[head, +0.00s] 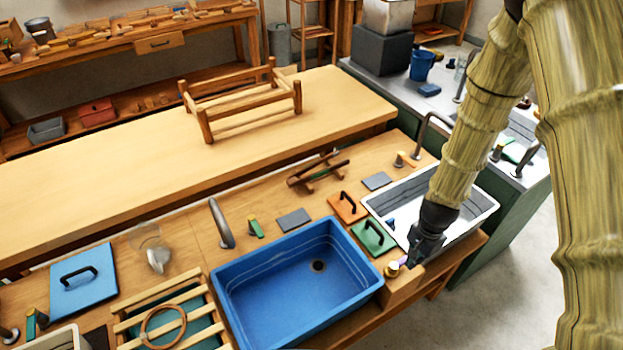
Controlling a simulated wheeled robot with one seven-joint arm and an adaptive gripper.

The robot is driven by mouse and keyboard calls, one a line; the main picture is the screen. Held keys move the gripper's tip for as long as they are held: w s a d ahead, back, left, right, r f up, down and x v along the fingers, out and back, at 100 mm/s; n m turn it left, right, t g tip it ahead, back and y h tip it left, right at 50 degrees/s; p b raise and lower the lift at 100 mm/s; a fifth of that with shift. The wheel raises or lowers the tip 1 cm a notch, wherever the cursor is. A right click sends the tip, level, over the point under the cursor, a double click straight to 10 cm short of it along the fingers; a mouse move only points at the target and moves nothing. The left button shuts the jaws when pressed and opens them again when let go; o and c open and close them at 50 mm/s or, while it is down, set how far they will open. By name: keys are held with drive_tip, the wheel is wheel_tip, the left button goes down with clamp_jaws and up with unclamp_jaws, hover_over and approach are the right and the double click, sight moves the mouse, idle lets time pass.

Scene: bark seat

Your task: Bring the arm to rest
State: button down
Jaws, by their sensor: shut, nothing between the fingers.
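My arm comes down from the upper right, covered in yellow-green bark-like segments. My gripper (425,250) is dark and hangs low at the front edge of the white basin (476,190), hiding part of it. It is shut with nothing held. A small pale and purple item (393,268) lies just left of the fingers, on a wooden block (402,287); I cannot tell whether the fingers touch it.
A blue basin (240,290) stands left of my gripper. A green lid (372,237) and an orange lid (348,207) lie between the basins. A curved tap (430,122) rises behind the white basin. A wooden frame (205,118) stands on the long table. Floor at lower right is clear.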

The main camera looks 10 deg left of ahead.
drive_tip(key=s+f+n+b, duration=0.3)
drive_tip(key=s+f+n, duration=0.2)
drive_tip(key=s+f, duration=0.4)
drive_tip(key=s+f+n+b, duration=0.4)
drive_tip(key=s+f, duration=0.5)
drive_tip(key=s, duration=1)
drive_tip(key=shift+s+d+n, duration=0.3)
drive_tip(key=shift+s+n, duration=0.1)
drive_tip(key=shift+n, duration=0.1)
